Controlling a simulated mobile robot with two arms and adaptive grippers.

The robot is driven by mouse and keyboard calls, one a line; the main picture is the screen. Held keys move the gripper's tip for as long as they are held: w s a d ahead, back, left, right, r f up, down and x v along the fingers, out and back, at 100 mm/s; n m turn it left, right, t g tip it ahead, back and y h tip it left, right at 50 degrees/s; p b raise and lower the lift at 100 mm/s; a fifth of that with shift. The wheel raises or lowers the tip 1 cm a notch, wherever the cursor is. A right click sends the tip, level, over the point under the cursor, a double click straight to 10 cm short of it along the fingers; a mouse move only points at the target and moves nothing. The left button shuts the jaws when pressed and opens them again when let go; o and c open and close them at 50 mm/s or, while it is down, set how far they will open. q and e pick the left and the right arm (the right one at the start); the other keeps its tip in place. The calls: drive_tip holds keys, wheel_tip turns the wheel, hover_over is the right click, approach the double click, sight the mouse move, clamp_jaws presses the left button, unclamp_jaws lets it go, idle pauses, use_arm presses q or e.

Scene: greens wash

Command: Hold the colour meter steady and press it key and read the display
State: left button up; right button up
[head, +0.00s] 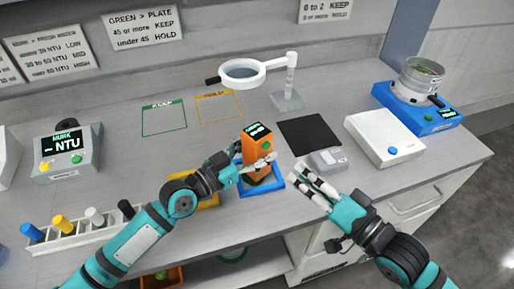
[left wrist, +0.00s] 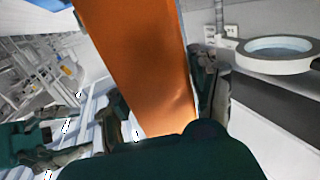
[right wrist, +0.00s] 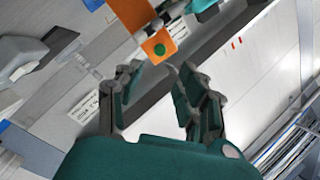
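The orange colour meter (head: 257,148) stands upright over a blue stand (head: 247,190) near the bench's front edge. Its small dark display (head: 256,131) shows at the top, but its text is too small to read. My left gripper (head: 262,168) is shut on the meter, with a finger across its front. In the left wrist view the meter's orange body (left wrist: 150,65) fills the space between the fingers. The meter's green key (right wrist: 160,49) shows in the right wrist view. My right gripper (head: 312,178) is to the right of the meter, apart from it, open and empty.
A grey device (head: 328,161) lies near my right gripper, beside a black mat (head: 308,136). A magnifier (head: 242,72) stands behind the meter. A white scale (head: 385,138), a turbidity meter (head: 68,150) and a bottle rack (head: 75,238) flank the work area.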

use_arm(q)
drive_tip(key=c, duration=0.8)
use_arm(e)
drive_tip(key=shift+c, duration=0.2)
use_arm(q)
drive_tip(key=shift+c, duration=0.2)
use_arm(e)
clamp_jaws()
idle(0.4)
